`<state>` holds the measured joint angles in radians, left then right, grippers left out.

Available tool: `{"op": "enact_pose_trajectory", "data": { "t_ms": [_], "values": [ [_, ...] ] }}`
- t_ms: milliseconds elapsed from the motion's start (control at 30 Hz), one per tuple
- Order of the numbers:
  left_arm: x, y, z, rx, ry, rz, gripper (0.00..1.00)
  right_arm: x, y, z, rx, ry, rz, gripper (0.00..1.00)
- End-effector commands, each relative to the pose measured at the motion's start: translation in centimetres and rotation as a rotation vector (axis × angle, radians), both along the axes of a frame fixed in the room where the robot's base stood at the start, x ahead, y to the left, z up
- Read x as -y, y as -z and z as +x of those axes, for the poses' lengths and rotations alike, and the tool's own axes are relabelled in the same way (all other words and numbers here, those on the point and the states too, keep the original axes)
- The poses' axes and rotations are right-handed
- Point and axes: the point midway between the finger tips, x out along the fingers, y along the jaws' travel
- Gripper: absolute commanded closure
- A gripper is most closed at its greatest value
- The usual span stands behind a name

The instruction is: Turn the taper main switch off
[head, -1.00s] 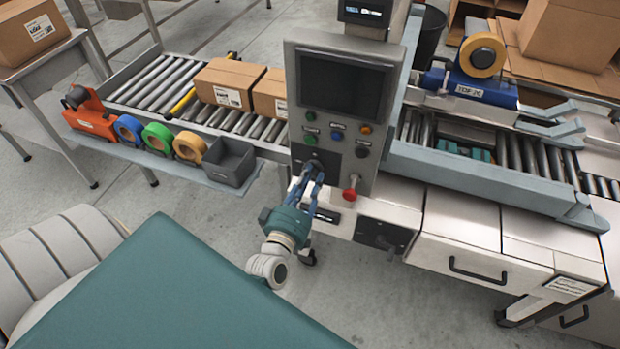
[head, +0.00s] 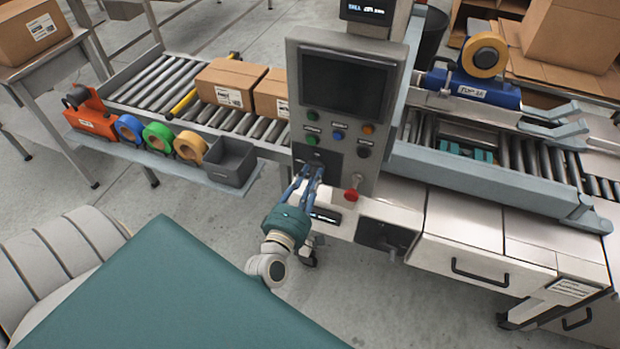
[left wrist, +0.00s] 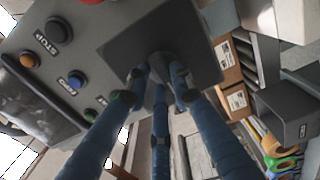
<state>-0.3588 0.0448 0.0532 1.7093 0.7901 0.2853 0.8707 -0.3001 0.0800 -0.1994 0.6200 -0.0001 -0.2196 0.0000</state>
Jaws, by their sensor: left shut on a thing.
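The grey control panel (head: 312,134) stands upright in the middle of the head view, with a dark screen, several buttons and a red knob (head: 353,187). The main switch (left wrist: 160,66) is a dark knob on a dark square plate (left wrist: 190,42) in the left wrist view; in the head view it is mostly hidden behind the fingers. My left gripper (head: 314,176) reaches the lower left of the panel, its blue fingers shut around the switch knob. The switch's exact angle is hard to read. My right gripper is not in view.
Left of the panel, a roller conveyor (head: 150,88) carries cardboard boxes (head: 230,82). A shelf along its front holds tape rolls (head: 158,137) and a grey bin (head: 230,160). The taping machine (head: 470,165) with drawers stands to the right.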

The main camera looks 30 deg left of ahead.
Motion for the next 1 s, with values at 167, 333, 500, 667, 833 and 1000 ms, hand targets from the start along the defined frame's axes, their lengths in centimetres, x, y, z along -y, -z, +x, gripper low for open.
{"op": "enact_pose_trajectory", "data": {
  "t_ms": [167,333,500,667,833,1000],
  "values": [
    [0.1,-0.5,0.3,0.012,0.003,-0.01,1.0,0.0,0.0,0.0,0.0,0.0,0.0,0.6],
    [0.1,-0.6,0.3,0.013,0.003,-0.009,1.0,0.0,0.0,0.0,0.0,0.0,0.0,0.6],
    [0.1,-0.6,0.3,0.013,0.003,-0.009,0.6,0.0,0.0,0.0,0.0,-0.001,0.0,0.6],
    [0.1,-0.4,0.2,0.008,0.002,-0.008,0.58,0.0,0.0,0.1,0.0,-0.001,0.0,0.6],
    [0.1,-0.2,0.0,0.006,0.001,-0.008,0.58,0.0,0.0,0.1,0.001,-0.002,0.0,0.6],
    [0.5,0.0,-1.9,0.003,0.002,-0.008,0.58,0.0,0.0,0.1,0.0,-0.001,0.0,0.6]
  ]
}}
